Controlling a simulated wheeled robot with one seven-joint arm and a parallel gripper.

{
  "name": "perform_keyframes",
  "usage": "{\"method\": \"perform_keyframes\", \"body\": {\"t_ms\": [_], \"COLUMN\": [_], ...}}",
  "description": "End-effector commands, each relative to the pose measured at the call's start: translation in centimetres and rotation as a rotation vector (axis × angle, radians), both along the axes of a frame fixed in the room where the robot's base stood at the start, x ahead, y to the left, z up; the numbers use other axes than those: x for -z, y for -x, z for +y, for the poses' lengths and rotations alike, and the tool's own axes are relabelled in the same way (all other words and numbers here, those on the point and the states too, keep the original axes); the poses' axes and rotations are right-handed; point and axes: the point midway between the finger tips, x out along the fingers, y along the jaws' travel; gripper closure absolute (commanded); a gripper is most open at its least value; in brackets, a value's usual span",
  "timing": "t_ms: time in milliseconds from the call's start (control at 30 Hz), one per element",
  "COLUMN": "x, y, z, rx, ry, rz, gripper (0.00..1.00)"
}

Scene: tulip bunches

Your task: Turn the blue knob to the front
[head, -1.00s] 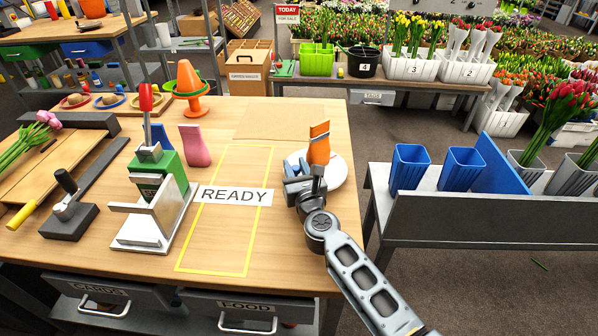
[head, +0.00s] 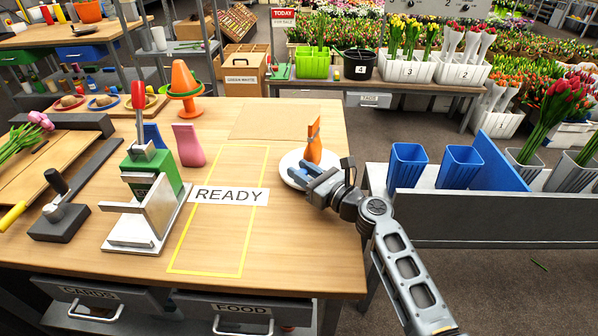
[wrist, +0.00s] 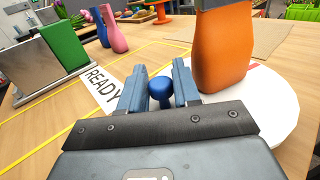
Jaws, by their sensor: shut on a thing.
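The blue knob (wrist: 161,87) shows in the wrist view as a small round blue piece between my two fingers, at the edge of a white round plate (wrist: 262,125). In the head view the knob is hidden by my gripper (head: 302,173). My gripper is shut on the knob, at the front of the plate (head: 291,159). An orange vase (head: 314,150) stands upright on the plate. It also shows in the wrist view (wrist: 222,55), just beyond my right finger and apart from it.
A READY label (head: 229,196) and a yellow-outlined area lie left of the plate. A metal stand with a green block (head: 165,172) and a pink vase (head: 188,146) are farther left. Blue cups (head: 407,165) stand on the bench to the right.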

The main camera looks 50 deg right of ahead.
Motion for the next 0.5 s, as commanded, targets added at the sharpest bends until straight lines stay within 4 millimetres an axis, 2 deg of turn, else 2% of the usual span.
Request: {"method": "perform_keyframes", "body": {"t_ms": [500], "x": [0.0], "y": [1.3], "z": [-0.7], "rx": [-0.230], "ry": [0.002], "rz": [0.000], "gripper": [1.00]}}
